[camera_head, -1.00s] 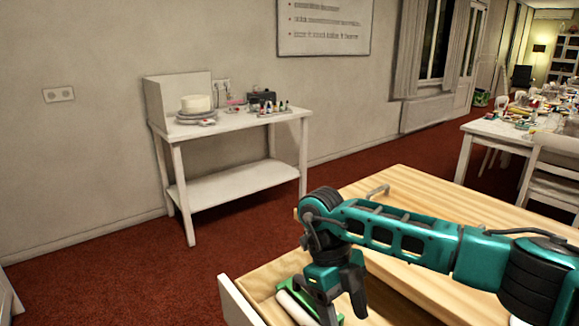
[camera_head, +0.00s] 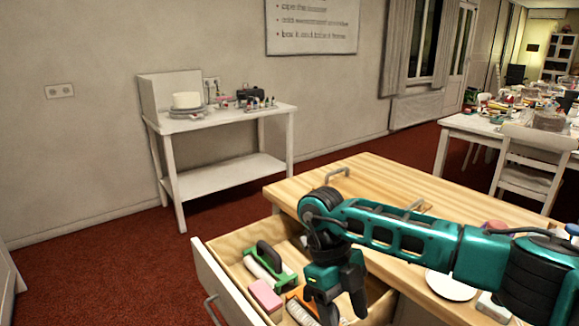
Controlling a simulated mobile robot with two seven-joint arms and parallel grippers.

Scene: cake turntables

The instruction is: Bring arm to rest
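My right arm (camera_head: 410,232) comes in from the right, over the wooden cabinet top. My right gripper (camera_head: 341,306) points down at the inner end of the open drawer (camera_head: 215,283), beside the things in it. Its two dark fingers are apart and nothing shows between them. Whether the fingertips are inside the drawer is hard to tell. My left gripper is not in view.
The drawer holds a green-framed roller with a black handle (camera_head: 269,258), a pink block (camera_head: 265,295) and partly hidden tools. A white plate (camera_head: 451,285) lies on the cabinet top (camera_head: 385,180). A white side table (camera_head: 222,168) with a cake turntable stands against the wall.

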